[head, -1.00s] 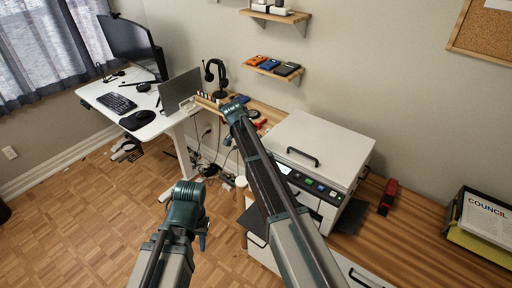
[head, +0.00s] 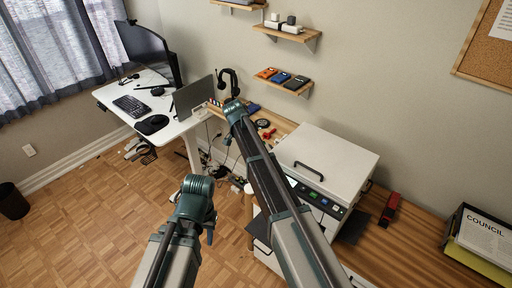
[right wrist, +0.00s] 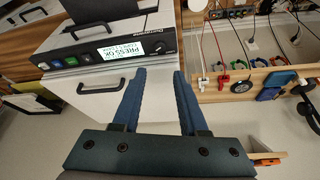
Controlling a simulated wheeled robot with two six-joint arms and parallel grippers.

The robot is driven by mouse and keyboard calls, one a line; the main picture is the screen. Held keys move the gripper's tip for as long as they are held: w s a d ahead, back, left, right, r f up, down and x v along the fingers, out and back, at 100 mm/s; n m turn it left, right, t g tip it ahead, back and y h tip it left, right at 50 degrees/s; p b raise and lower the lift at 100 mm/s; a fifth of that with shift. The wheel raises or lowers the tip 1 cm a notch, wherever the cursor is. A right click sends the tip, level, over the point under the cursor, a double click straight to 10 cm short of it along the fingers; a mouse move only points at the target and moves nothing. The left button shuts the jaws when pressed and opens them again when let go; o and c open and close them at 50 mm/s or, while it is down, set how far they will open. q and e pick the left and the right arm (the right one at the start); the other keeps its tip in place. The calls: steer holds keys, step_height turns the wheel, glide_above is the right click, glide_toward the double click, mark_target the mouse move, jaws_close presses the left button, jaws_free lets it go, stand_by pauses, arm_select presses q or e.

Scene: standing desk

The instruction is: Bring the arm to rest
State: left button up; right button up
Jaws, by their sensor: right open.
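My left arm comes in at the lower middle of the head view, bent at a teal joint. Only a small bluish part of my left gripper (head: 210,236) shows beside that joint, and its jaws cannot be made out. My right arm (head: 265,180) stretches up past the white machine, and its gripper is hidden beyond the teal joint at its far end. In the right wrist view my right gripper (right wrist: 159,76) has its two blue fingers apart with nothing between them. The fingers show in front of a white front with a black handle (right wrist: 101,87).
The white machine (head: 325,153) stands on a wooden counter (head: 410,245) close to my right arm. A white desk (head: 172,128) with a monitor (head: 147,52) is at the back left. Wall shelves (head: 283,83) hang above. The parquet floor at left is largely clear; a dark bin (head: 13,202) stands there.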

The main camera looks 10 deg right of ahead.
steer(key=s+a+f+n+y+b, duration=0.1)
steer(key=s+a+f+n+b, duration=0.2)
steer(key=s, duration=0.8)
steer(key=s+a+f+n+g+y+b, duration=0.1)
steer(key=s+a+f+n+b, duration=0.3)
steer(key=s+n, duration=0.4)
steer(key=s+a+f+n+b, duration=0.4)
steer(key=s+f+n+b, duration=0.1)
steer(key=s, duration=1)
steer(key=shift+f+n+g+y, duration=0.4)
steer(key=shift+f+n, duration=0.3)
steer(key=shift+f, duration=0.05)
